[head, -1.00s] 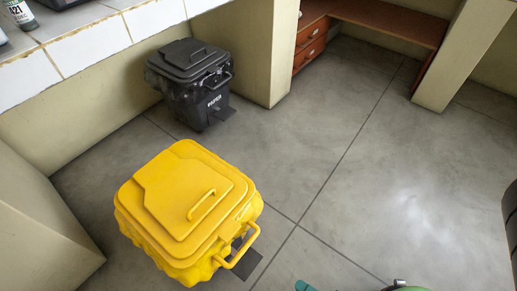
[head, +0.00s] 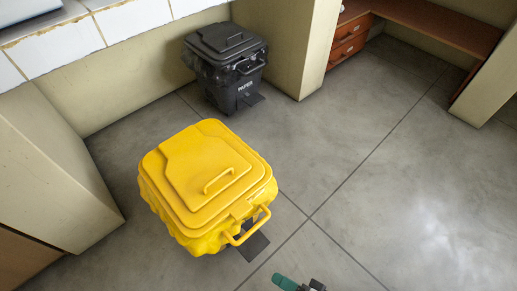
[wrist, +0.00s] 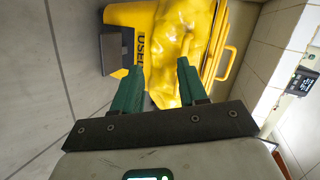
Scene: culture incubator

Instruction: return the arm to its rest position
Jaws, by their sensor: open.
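My gripper shows in the wrist view (wrist: 158,82), with its two green fingers apart and nothing between them. Beyond the fingers is the yellow bin, seen sideways in that view. In the head view only a small part of my gripper (head: 298,285) shows at the bottom edge, with a green finger tip. It is to the lower right of the yellow bin (head: 205,175) and apart from it. The rest of my arm is out of the head view.
A black bin marked PAPER (head: 226,62) stands by the wall behind the yellow bin. A tiled counter (head: 90,35) runs along the upper left. A wooden desk with drawers (head: 348,42) is at the back. The grey floor (head: 400,190) on the right is clear.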

